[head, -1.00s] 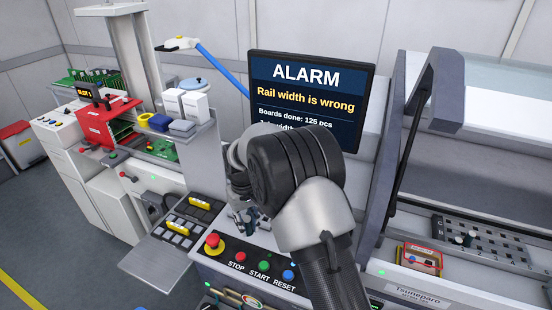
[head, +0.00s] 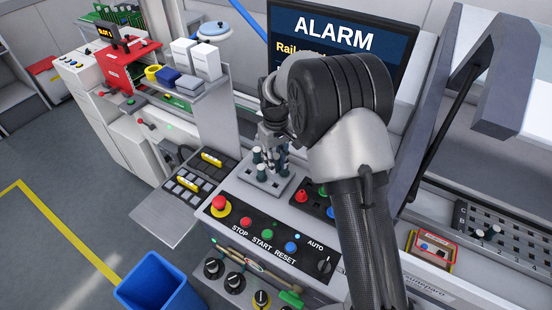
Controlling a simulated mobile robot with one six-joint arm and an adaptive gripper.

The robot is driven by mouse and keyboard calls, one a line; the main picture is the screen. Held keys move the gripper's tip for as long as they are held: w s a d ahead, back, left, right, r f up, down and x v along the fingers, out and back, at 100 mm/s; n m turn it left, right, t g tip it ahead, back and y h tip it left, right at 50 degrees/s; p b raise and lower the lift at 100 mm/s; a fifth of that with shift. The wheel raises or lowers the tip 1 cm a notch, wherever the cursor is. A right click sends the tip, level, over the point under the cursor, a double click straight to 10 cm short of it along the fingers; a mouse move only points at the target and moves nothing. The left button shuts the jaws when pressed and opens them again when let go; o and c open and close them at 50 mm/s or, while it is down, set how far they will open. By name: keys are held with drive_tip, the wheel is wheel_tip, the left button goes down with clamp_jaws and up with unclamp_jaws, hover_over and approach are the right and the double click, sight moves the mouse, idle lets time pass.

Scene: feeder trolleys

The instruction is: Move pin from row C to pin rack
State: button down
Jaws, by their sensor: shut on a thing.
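My gripper (head: 272,142) points down over the pin rack (head: 262,186), a small grey block on the machine top behind the push buttons. It is shut on a pin, but the fingers and arm mostly hide the pin. Several dark pins with pale tops (head: 260,173) stand upright in the rack, just below the fingers. I cannot tell whether the held pin touches the rack.
The alarm screen (head: 340,36) stands behind my arm. A control panel (head: 238,226) with STOP, START and RESET buttons lies in front of the rack. A red-framed box (head: 432,248) sits by the plate. A blue bin (head: 155,284) stands on the floor at front left.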

drive_tip(key=shift+f+b, duration=2.55)
drive_tip(key=shift+f, duration=1.65)
drive_tip(key=c, duration=1.3)
unclamp_jaws()
drive_tip(key=shift+o, duration=1.1)
drive_tip(key=shift+r, duration=0.1)
drive_tip(key=shift+r+p, duration=2.7)
drive_tip(key=shift+r, duration=1.25)
